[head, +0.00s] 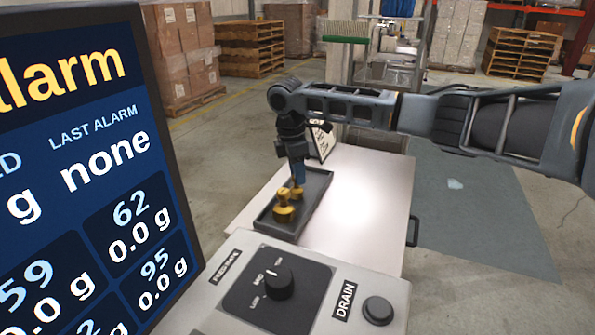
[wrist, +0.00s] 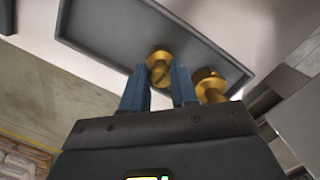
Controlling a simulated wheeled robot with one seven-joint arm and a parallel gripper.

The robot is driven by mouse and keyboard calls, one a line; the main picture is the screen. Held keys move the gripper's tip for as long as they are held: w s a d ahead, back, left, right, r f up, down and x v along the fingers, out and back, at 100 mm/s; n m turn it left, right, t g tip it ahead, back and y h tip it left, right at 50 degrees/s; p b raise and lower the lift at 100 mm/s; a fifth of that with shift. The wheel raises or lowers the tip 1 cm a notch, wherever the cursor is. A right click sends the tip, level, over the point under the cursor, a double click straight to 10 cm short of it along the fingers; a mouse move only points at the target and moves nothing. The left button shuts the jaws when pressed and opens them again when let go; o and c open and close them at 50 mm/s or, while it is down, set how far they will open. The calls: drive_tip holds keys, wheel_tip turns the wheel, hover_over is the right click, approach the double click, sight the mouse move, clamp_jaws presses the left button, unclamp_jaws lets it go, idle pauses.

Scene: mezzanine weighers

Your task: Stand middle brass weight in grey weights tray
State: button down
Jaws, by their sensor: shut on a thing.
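The grey weights tray (head: 316,209) lies on the pale table; its rim also shows in the wrist view (wrist: 92,58). My gripper (head: 298,178) points down over the tray, its blue fingers (wrist: 159,90) shut on a brass weight (wrist: 159,66). This held weight is upright at the tray; whether its base touches the floor of the tray I cannot tell. In the head view it is partly hidden by the fingers and the nearer weight. A second brass weight (head: 284,207) stands in the tray near its front, beside the held one; it also shows in the wrist view (wrist: 211,86).
A control panel (head: 300,290) with a black knob and DRAIN button stands in front of the table. A large display (head: 90,150) blocks the left. A framed sign (head: 322,141) stands behind the tray. The table (head: 370,200) is clear to the tray's right.

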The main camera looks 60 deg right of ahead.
drive_tip(key=shift+f, duration=0.15)
drive_tip(key=shift+f, duration=0.15)
drive_tip(key=c, duration=0.9)
unclamp_jaws()
drive_tip(key=shift+o, duration=0.2)
wheel_tip(320, 180, up, 12)
drive_tip(key=a+b, duration=0.1)
drive_tip(key=shift+w, duration=0.45)
